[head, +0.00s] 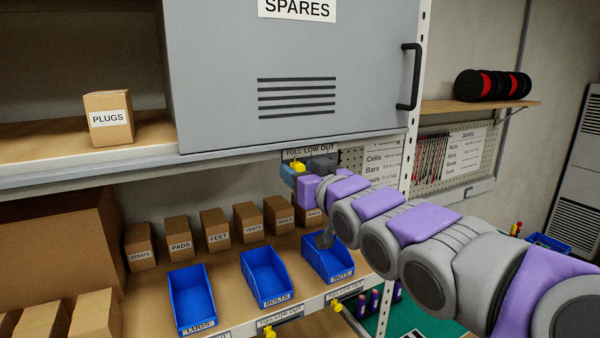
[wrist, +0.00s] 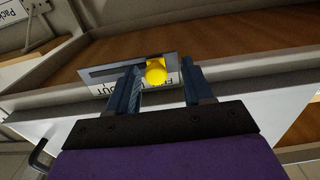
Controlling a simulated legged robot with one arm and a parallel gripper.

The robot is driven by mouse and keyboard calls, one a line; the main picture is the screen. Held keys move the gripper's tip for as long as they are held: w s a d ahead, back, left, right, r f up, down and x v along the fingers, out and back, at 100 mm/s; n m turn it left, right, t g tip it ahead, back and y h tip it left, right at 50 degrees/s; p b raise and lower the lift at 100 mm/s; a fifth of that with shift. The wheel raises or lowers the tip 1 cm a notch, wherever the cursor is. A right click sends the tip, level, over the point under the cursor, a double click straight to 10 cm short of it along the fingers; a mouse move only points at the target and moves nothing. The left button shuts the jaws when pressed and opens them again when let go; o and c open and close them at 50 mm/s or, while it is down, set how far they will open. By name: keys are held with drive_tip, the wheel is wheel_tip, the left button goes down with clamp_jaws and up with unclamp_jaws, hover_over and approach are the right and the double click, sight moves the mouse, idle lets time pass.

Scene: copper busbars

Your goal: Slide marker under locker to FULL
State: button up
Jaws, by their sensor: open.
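The yellow marker (head: 299,166) is a knob on the strip labelled FULL LOW OUT (head: 310,152), under the grey SPARES locker (head: 300,85). In the wrist view the marker (wrist: 156,72) stands between the two fingers of my open gripper (wrist: 158,72), with a gap on each side. A dark slot (wrist: 112,71) runs to the left of the marker on the pale plate. The fingers and marker hide part of the lettering, so I cannot tell exactly which word the marker is at. In the head view my gripper (head: 302,172) is just below the strip.
Below my arm are blue bins marked LUGS (head: 192,298), BOLTS (head: 266,277) and NUTS (head: 328,258). Similar yellow markers (head: 269,332) sit on the lower shelf edge. Several cartons (head: 218,230) line the shelf behind. The locker's underside is close above my gripper.

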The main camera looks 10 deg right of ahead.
drive_tip(key=b+v, duration=0.3)
drive_tip(key=v, duration=1.4)
drive_tip(key=s+a+f+g+h+b, duration=0.1)
drive_tip(key=s+f+g+b, duration=0.15)
drive_tip(key=f, duration=0.75)
drive_tip(key=s+a+f+g+h+b, duration=0.15)
drive_tip(key=f+g, duration=0.25)
drive_tip(key=f, duration=0.5)
drive_tip(key=s+f+g+h+b, duration=0.1)
drive_tip(key=f+g+b, duration=0.15)
drive_tip(key=f, duration=0.75)
drive_tip(key=s+d+f+m+g+h+b, duration=0.1)
drive_tip(key=s+f+g+b, duration=0.4)
drive_tip(key=s+f+g, duration=0.5)
drive_tip(key=s+f+m+h, duration=0.1)
drive_tip(key=s+f+m, duration=0.1)
drive_tip(key=s+f, duration=0.6)
drive_tip(key=shift+s+f+m, duration=0.3)
drive_tip(key=shift+s+f, duration=0.05)
drive_tip(key=shift+s, duration=0.4)
drive_tip(key=shift+d, duration=0.1)
